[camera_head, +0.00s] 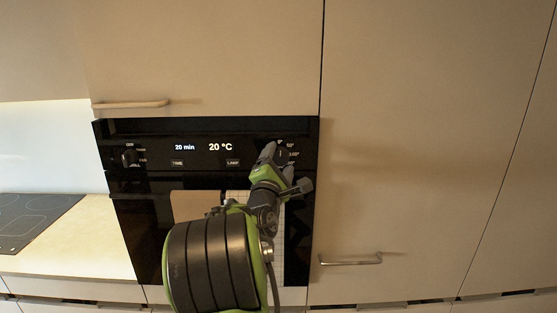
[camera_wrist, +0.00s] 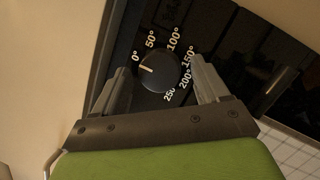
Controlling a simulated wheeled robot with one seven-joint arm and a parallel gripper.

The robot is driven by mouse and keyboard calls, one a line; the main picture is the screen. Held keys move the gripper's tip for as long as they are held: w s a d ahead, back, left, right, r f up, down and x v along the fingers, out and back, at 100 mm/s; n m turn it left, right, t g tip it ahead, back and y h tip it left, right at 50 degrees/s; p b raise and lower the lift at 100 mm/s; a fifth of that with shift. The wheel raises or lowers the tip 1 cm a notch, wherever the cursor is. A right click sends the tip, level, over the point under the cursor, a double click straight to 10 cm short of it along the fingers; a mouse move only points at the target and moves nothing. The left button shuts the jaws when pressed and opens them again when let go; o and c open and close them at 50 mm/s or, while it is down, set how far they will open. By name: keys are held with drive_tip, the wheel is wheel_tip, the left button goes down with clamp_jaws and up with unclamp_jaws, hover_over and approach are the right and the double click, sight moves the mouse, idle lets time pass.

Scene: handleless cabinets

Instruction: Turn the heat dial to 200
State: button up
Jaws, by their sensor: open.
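The heat dial (camera_wrist: 158,72) is a round black knob with a pale pointer line and a printed scale from 0° to 250° around it. Its pointer is turned toward the 0° mark. In the head view the dial (camera_head: 282,155) is at the right end of the oven panel, partly hidden by my gripper. My gripper (camera_wrist: 160,85) is open, with one grey finger on each side of the dial. Whether the fingers touch the knob I cannot tell. In the head view my gripper (camera_head: 275,158) is at the panel. The display (camera_head: 220,147) reads 20 °C.
The black oven (camera_head: 140,210) is built into beige cabinets. A second knob (camera_head: 129,157) is at the panel's left end. A bar handle (camera_head: 350,260) is on the right cabinet and another (camera_head: 130,104) above the oven. A hob (camera_head: 35,215) lies on the left counter.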

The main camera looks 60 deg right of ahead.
drive_tip(key=c, duration=1.1)
drive_tip(key=shift+o, duration=0.2)
